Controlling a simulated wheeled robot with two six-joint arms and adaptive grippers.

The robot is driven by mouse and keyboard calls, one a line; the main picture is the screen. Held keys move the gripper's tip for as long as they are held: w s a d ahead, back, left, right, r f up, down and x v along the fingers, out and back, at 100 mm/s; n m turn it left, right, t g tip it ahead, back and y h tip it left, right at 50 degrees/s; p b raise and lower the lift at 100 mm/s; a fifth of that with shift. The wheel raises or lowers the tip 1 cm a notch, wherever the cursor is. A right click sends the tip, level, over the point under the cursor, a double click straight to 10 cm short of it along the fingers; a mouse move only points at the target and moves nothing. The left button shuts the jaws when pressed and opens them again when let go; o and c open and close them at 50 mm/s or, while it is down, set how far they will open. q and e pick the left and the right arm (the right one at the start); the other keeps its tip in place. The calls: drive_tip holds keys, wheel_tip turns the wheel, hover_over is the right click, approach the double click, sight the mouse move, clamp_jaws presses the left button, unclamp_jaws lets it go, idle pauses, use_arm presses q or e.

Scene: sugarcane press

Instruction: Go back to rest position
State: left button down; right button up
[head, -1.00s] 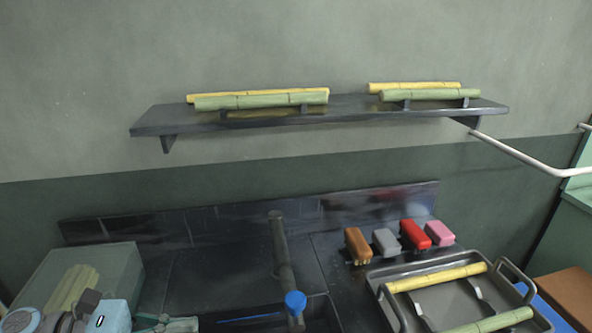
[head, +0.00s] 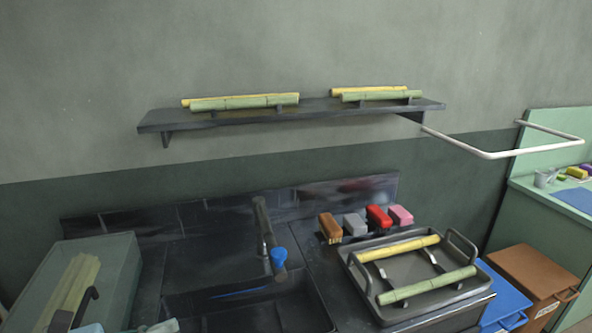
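Neither of my grippers shows clearly in the head view. A small pale blue piece (head: 88,328) shows at the bottom edge on the left. I cannot tell whether it is part of my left arm. A grey tray (head: 352,277) with raised handles stands on the dark counter. It holds one yellow cane (head: 400,249) and one green cane (head: 427,286), lying apart. A clear greenish box (head: 118,262) at the left holds pale yellow-green cane pieces (head: 72,290). A wall shelf (head: 225,120) bears yellow and green canes (head: 245,102).
A dark sink (head: 255,312) with a blue-tipped faucet (head: 278,256) sits mid-counter. Brown, grey, red and pink brushes (head: 378,216) stand behind the tray. Blue (head: 505,300) and brown (head: 535,275) bins stand at the right. A white rail (head: 490,154) juts from the wall.

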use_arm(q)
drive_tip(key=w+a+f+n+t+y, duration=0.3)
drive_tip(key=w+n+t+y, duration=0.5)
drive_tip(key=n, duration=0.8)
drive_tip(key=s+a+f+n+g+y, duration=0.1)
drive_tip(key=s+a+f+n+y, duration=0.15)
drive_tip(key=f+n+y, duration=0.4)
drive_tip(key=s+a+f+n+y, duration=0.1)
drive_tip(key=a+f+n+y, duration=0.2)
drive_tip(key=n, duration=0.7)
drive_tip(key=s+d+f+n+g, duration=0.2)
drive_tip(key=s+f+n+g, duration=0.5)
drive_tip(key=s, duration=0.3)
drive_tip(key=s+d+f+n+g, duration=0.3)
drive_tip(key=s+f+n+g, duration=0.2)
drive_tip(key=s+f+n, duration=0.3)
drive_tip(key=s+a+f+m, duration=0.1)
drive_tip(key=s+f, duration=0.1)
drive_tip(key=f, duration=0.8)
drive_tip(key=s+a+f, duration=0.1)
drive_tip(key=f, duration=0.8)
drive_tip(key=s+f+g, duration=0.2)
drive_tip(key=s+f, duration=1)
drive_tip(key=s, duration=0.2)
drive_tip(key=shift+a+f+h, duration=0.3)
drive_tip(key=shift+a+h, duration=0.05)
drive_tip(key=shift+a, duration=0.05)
